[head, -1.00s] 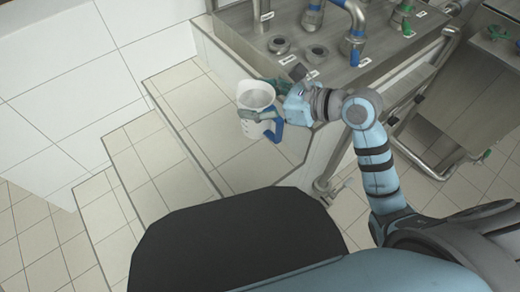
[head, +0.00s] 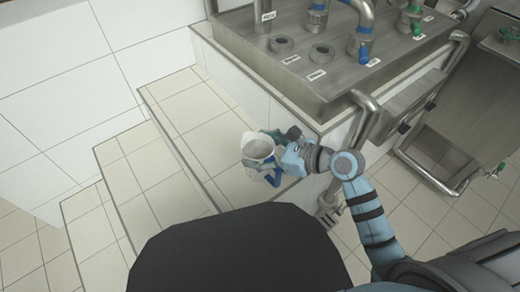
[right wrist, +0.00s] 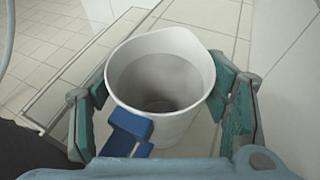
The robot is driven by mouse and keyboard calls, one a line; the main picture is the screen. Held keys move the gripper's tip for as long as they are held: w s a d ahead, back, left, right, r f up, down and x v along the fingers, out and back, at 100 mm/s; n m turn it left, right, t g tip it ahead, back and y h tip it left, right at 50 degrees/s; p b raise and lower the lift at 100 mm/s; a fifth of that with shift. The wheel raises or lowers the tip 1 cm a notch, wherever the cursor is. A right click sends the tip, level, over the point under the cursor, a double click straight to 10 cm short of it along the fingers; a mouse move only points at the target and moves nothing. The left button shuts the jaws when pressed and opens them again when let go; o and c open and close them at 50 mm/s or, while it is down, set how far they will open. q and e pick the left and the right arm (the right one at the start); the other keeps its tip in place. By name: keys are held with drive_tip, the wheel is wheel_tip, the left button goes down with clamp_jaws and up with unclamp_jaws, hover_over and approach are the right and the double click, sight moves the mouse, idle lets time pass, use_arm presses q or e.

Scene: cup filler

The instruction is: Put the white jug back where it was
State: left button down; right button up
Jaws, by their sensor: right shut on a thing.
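The white jug (head: 257,147) with a blue handle (head: 272,179) is held in my right gripper (head: 266,152), over the tiled steps in the head view. In the right wrist view the jug (right wrist: 162,75) stands between the green-padded fingers of my right gripper (right wrist: 165,110), mouth toward the camera. Its blue handle (right wrist: 127,130) faces my wrist. The inside looks grey, and I cannot tell whether it holds anything. I cannot tell whether the jug's base touches the step. My left gripper is not in view.
A steel machine (head: 335,65) with pipes, valves and two round ports stands above the steps. Tiled steps (head: 185,105) descend to the left beside a white wall (head: 70,65). A steel rail (head: 365,120) runs near my right arm.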

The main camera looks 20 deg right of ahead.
drive_tip(key=o, duration=1.3)
drive_tip(key=shift+f, duration=0.1)
drive_tip(key=p+v, duration=0.2)
drive_tip(key=v, duration=0.5)
drive_tip(key=shift+s+d+r+p, duration=0.2)
drive_tip(key=shift+d+r+p, duration=0.05)
drive_tip(key=shift+r+p, duration=0.15)
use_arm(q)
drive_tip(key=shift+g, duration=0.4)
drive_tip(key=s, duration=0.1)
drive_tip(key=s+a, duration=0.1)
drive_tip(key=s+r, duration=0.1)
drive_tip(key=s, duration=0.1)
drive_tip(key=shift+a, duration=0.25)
use_arm(e)
drive_tip(key=shift+f, duration=0.1)
